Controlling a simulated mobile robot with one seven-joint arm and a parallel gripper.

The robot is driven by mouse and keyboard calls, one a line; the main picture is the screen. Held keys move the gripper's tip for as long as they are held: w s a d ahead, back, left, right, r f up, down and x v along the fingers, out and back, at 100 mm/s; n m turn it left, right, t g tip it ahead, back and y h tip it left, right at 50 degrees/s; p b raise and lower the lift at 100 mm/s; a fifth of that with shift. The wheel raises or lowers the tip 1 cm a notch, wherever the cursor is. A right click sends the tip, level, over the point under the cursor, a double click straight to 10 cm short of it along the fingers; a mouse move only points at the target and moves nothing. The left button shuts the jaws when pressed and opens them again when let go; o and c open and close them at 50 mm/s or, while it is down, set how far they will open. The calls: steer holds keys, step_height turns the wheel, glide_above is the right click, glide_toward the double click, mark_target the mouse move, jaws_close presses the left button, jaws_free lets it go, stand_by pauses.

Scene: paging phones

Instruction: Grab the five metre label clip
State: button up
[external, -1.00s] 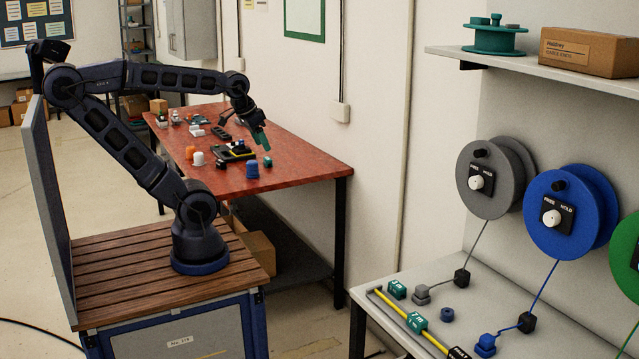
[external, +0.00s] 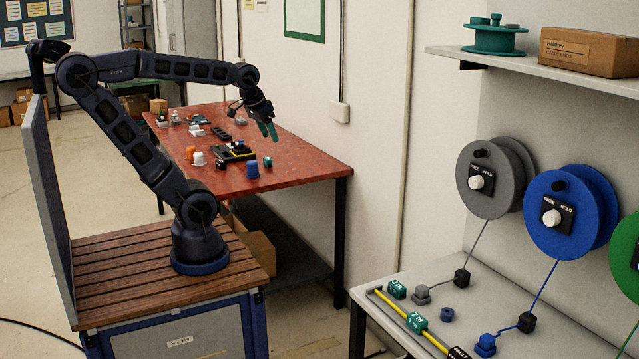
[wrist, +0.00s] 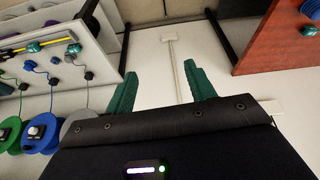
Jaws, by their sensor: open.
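Teal label clips lie on the pale bench at the right. One clip (external: 397,289) sits on the bench beside the yellow measuring strip's far end, and another clip (external: 417,322) sits on the strip. Their lettering is too small to read surely, so I cannot tell which is the five metre clip. A teal clip also shows at the upper left of the wrist view (wrist: 74,48). My gripper (external: 268,131) is over the red table's right side, well away from the clips. Its green fingers are spread and empty in the wrist view (wrist: 160,64).
The yellow strip (external: 435,341) lies along the bench. Grey (external: 468,201) and blue (external: 540,240) reels stand behind it, with cords down to small blocks. A shelf (external: 590,83) overhangs the bench. The red table (external: 310,165) holds several small items. A floor gap separates table and bench.

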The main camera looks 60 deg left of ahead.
steer(key=w+a+r+n+g, duration=0.1)
steer(key=w+a+r+n, duration=0.1)
steer(key=w+a, duration=0.55)
steer(key=w+a+r+n, duration=0.25)
steer(key=w+a, duration=0.25)
steer(key=w, duration=0.5)
steer(key=w+a+f+n+g, duration=0.1)
steer(key=w+a+f+n, duration=0.1)
steer(key=w+a, duration=0.5)
steer(key=w+a+f+n+g, duration=0.15)
steer(key=w+a, duration=0.25)
steer(key=a, duration=0.7)
steer(key=n, duration=0.8)
glide_above(268, 159)
steer(key=shift+g, duration=0.45)
steer(key=f, duration=2.6)
steer(key=shift+w+a+f, duration=0.15)
steer(key=shift+w+f, duration=0.1)
steer(key=shift+f, duration=0.1)
steer(key=shift+s+f, duration=0.2)
steer(key=shift+f, duration=5)
steer(key=c, duration=1)
steer(key=shift+c, duration=0.2)
